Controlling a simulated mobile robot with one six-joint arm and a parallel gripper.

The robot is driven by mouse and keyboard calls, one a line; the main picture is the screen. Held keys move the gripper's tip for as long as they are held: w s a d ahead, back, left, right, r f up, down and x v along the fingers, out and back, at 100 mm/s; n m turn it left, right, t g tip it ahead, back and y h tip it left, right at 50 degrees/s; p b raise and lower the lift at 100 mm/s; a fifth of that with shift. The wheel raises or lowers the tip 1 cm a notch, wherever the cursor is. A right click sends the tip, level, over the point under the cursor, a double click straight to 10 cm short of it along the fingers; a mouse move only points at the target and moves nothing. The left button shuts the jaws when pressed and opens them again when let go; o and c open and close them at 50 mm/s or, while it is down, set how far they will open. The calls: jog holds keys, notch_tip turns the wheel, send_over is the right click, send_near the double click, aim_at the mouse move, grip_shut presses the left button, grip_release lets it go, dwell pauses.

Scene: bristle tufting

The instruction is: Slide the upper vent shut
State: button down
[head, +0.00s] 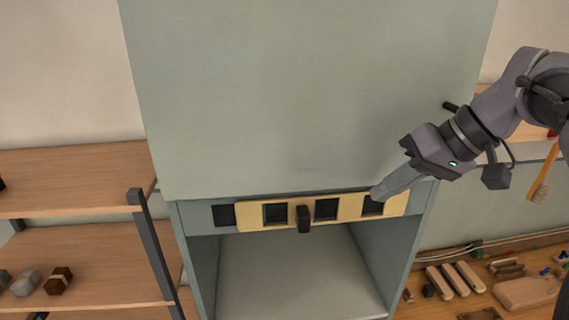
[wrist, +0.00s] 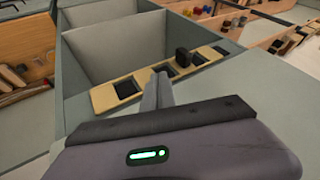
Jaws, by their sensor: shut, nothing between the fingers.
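The upper vent is a pale yellow sliding plate (head: 351,208) on the front rail of a grey-green cabinet. It has three dark square windows and a dark knob (head: 304,218) near its middle. A further dark square opening (head: 223,215) shows on the rail, left of the plate. My gripper (head: 376,194) is shut and empty, its tip in front of the plate's right window, to the right of the knob. The wrist view also shows the plate (wrist: 103,97), the knob (wrist: 183,57) and my shut fingers (wrist: 160,76). I cannot tell whether the tip touches the plate.
Below the rail the cabinet is open, with a pale inner floor (head: 300,270). A wooden shelf with a dark post (head: 150,240) stands at left. At right a bench (head: 450,306) holds wooden blocks, and a brush (head: 544,172) hangs near my arm.

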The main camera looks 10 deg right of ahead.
aim_at(298, 221)
jog(key=w+a+f, duration=0.3)
jog(key=a+f, duration=0.5)
jog(key=a, duration=0.1)
jog(key=shift+w, duration=0.25)
jog(key=shift+f, duration=0.1)
jog(key=a+b, duration=0.2)
jog(key=a, duration=0.3)
jog(key=shift+a, duration=0.4)
jog(key=shift+d, duration=0.25)
jog(key=shift+a, duration=0.1)
